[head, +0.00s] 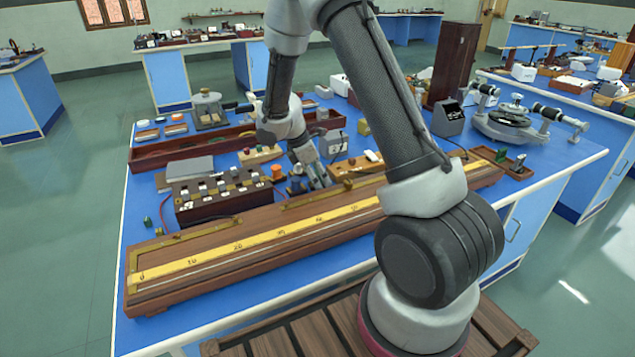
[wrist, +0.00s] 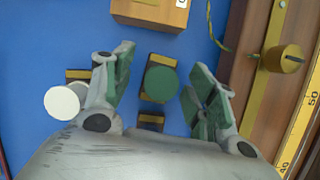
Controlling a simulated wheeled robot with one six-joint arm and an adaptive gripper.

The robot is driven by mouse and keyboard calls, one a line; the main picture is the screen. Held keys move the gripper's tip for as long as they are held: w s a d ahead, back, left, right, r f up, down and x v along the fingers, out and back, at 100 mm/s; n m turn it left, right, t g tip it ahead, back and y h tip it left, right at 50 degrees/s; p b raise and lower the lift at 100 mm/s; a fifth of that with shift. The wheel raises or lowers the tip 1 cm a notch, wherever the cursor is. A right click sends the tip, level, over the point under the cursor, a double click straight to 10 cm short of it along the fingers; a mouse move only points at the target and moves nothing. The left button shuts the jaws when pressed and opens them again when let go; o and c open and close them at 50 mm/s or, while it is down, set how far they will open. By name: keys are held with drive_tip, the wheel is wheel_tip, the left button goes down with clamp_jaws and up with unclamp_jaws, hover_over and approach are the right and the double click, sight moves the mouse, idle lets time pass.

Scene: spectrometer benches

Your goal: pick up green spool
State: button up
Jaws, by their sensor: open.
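The green spool (wrist: 160,84) shows in the wrist view as a round green top, with a dark and yellow piece visible around its edge. My gripper (wrist: 159,68) is open, its fingers with green pads standing on either side of the spool, with blue bench visible between them and it. In the head view my gripper (head: 320,181) points down at the bench behind the long scale board. I cannot make out the green spool in the head view; my gripper likely hides it.
A white round piece (wrist: 63,103) lies just outside the left finger. A wooden block (wrist: 152,12) stands beyond the spool. The scale board with a brass knob (wrist: 283,58) is close to the right finger. An orange spool (head: 277,172) stands left of my gripper.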

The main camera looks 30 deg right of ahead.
drive_tip(key=shift+f, duration=0.2)
drive_tip(key=shift+d, duration=0.1)
drive_tip(key=c, duration=1.1)
